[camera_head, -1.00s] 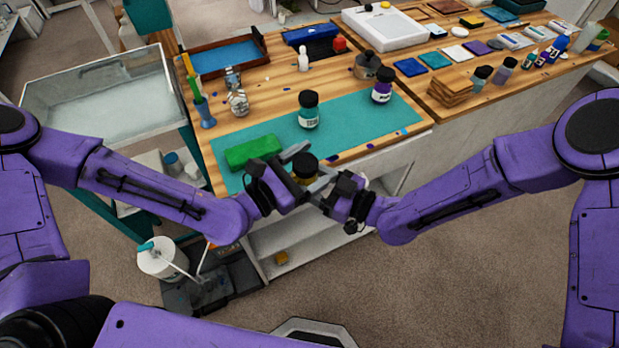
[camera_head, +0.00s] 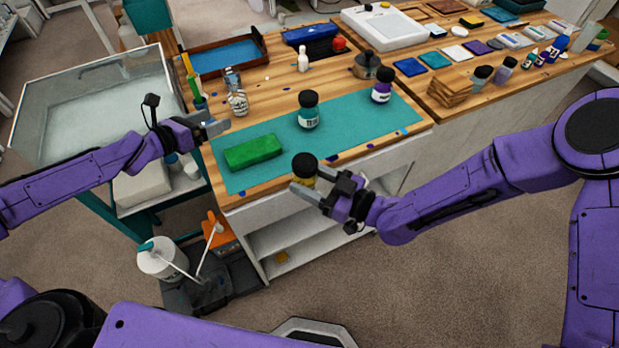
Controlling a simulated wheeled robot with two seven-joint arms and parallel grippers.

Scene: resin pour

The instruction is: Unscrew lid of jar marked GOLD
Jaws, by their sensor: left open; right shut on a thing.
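A small jar with gold-coloured contents (camera_head: 304,180) and a black lid (camera_head: 305,161) is held upright near the front edge of the workbench. My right gripper (camera_head: 305,186) is shut on its body. The lid sits on the jar; whether it is loose cannot be told, and the label is not readable. My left gripper (camera_head: 218,124) is open and empty at the left edge of the bench, well apart from the jar.
A green block (camera_head: 253,152) lies on the teal mat (camera_head: 350,126). A teal jar (camera_head: 308,112) and a purple jar (camera_head: 382,86), both black-lidded, stand on the mat. A blue cup with tools (camera_head: 203,104) and glass containers (camera_head: 237,98) are near my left gripper.

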